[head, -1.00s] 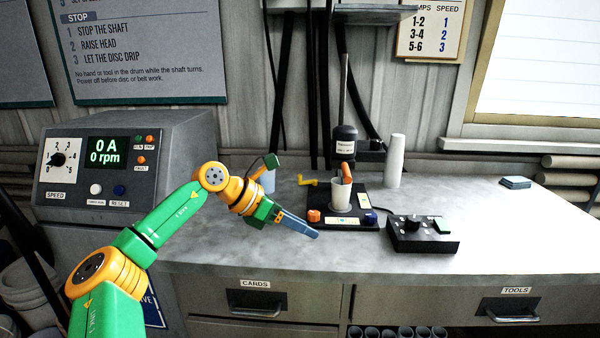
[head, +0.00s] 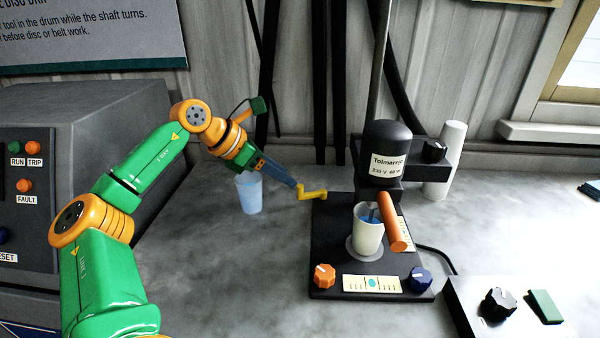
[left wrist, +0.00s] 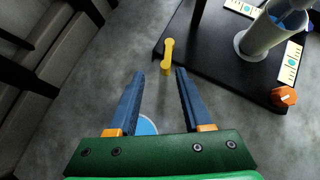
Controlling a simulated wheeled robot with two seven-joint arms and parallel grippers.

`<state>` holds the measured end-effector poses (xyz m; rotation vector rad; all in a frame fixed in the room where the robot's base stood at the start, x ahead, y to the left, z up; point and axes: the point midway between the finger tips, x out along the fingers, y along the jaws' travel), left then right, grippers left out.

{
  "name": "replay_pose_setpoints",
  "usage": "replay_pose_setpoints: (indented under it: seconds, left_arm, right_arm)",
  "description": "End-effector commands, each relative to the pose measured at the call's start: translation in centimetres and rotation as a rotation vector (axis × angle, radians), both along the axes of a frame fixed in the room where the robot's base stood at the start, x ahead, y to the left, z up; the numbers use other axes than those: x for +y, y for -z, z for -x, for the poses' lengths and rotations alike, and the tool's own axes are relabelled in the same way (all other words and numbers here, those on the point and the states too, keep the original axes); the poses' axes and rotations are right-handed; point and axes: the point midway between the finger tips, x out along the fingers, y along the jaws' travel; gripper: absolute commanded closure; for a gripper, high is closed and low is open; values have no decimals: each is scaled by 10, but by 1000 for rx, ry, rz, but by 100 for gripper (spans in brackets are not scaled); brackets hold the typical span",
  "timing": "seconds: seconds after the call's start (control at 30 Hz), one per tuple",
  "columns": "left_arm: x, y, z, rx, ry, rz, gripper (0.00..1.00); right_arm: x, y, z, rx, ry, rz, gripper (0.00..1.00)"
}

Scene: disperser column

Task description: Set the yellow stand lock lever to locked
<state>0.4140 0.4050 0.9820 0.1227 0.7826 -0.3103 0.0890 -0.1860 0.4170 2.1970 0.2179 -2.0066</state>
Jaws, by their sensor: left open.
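The yellow lever (head: 312,195) sticks out from the left edge of the black stand base (head: 325,270), near its back corner. In the left wrist view the yellow lever (left wrist: 168,57) lies just ahead of the fingertips, between their lines. My left gripper (head: 294,184) comes from the left, its blue fingertips close to the lever's left end in the head view. In the left wrist view my left gripper (left wrist: 160,73) is open, with nothing between its fingers. Whether a finger touches the lever I cannot tell. My right gripper is out of view.
A translucent blue cup (head: 250,194) stands below the left gripper. On the base are a white cup (head: 368,235), an orange knob (head: 324,275) and a blue knob (head: 420,279). An orange handle (head: 393,222) hangs beside the cup. The front left counter is clear.

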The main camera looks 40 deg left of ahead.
Motion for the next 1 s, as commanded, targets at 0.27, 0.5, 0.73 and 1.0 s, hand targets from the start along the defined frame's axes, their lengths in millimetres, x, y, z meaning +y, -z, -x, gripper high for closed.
replay_pose_setpoints:
  seconds: [0.27,0.5,0.73,1.0]
  left_arm:
    - [-13,36,-35,2,2,3,51]
    - [-16,48,-45,0,0,1,51]
    - [-16,48,-45,0,1,1,78]
    - [-15,48,-45,0,-1,-1,100]
  right_arm:
    - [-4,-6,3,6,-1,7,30]
    - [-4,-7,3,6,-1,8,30]
    - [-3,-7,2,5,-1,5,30]
    - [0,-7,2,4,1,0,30]
